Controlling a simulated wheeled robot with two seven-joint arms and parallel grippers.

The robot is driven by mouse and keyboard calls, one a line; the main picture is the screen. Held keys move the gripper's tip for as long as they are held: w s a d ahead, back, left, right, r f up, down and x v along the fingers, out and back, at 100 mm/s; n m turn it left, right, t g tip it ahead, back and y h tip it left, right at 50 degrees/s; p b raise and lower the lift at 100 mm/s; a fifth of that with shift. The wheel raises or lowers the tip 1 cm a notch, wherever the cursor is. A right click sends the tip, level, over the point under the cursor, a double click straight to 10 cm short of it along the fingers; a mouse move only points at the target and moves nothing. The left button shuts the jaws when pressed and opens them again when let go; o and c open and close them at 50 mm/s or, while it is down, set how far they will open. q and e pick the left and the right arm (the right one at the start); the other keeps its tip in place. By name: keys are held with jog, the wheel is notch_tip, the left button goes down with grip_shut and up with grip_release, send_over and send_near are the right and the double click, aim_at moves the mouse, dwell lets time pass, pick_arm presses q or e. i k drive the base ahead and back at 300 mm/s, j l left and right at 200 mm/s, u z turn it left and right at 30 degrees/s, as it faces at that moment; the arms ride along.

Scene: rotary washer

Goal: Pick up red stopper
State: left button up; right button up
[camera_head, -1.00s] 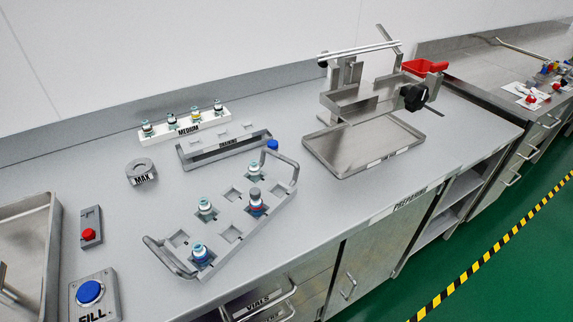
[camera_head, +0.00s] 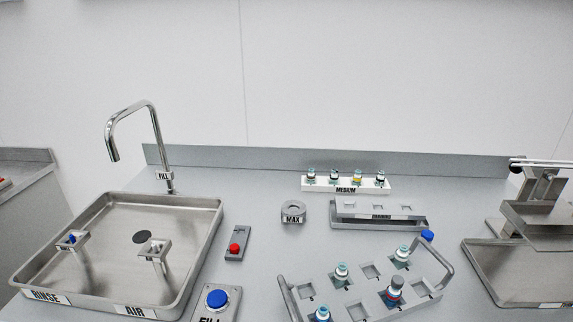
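A small red knob-like piece (camera_head: 234,248) sits on a narrow grey block (camera_head: 239,233) on the counter, between the sink and the vial rack. It is the only red piece on this counter in the current view and may be the red stopper; I cannot tell for sure that it is not a button. A blue cap-like piece (camera_head: 427,236) is at the right end of the draining rack. Neither of my grippers is in the head view.
A steel sink (camera_head: 212,215) with a tall faucet (camera_head: 155,130) is left. A blue button (camera_head: 217,299) is in front of the red piece. A grey ring marked MAX (camera_head: 293,211), a white MEDIUM rack (camera_head: 346,189), a draining rack (camera_head: 380,226) and a handled vial rack (camera_head: 446,262) are right.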

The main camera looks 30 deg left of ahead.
aim_at(235, 249)
jog(key=u, duration=1.45)
